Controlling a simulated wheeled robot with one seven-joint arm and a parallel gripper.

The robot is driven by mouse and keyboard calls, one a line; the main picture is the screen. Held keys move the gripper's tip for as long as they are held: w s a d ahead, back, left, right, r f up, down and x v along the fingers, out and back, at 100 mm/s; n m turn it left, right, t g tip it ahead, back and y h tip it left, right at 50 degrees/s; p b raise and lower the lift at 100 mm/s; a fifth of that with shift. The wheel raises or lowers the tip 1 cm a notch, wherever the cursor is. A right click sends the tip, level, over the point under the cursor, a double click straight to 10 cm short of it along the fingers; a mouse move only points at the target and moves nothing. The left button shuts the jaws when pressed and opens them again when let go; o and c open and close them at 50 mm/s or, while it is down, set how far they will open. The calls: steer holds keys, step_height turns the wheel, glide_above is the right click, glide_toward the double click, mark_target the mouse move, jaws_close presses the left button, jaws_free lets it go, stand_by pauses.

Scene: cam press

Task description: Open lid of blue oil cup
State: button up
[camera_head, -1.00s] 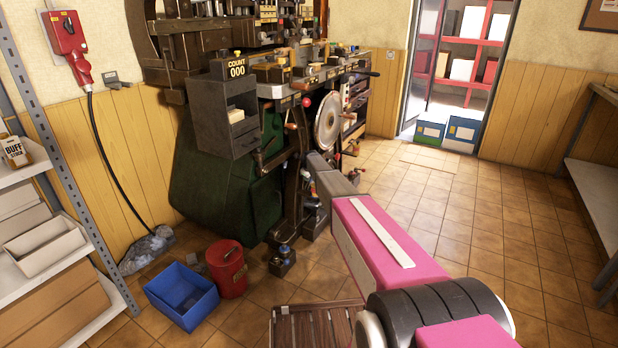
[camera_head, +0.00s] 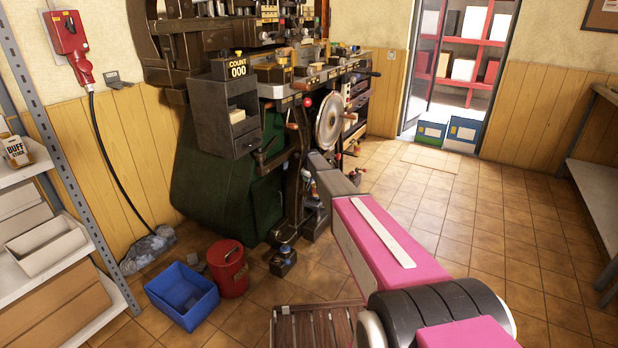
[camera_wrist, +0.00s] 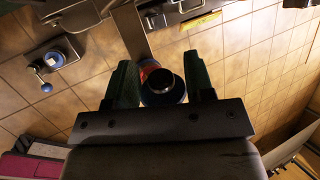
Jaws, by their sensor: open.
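In the wrist view my gripper (camera_wrist: 161,68) is open, with one dark green finger on each side of a small round fitting. This fitting, probably the blue oil cup (camera_wrist: 179,97), has a blue rim around a dark round part with a bright metal edge. A reddish-orange part shows at its upper left. The fitting appears between the fingers, but I cannot tell whether they touch it or whether its lid is up or down. In the head view my pink arm (camera_head: 385,240) reaches toward the machine, and my gripper cannot be made out.
The dark machine (camera_head: 240,110) stands against the wall. A dark block (camera_wrist: 42,70) with a blue round part and a blue knob sits left in the wrist view. A blue bin (camera_head: 182,295) and red can (camera_head: 228,268) stand on the floor. The tiled floor at right is clear.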

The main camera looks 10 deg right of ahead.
steer(key=v, duration=1)
steer(key=shift+s+r, duration=0.1)
steer(key=shift+s, duration=0.05)
steer(key=s+d+n+g, duration=0.2)
steer(key=s+n, duration=1.1)
steer(key=s, duration=1.4)
steer(key=s+d+n+g, duration=0.2)
steer(key=s+n, duration=1.1)
steer(key=s, duration=1.5)
steer(key=shift+s+d+f+g, duration=0.25)
steer(key=shift+d+f+g, duration=0.15)
steer(key=shift+g, duration=0.4)
steer(key=shift+a, duration=0.1)
steer(key=shift+c, duration=0.6)
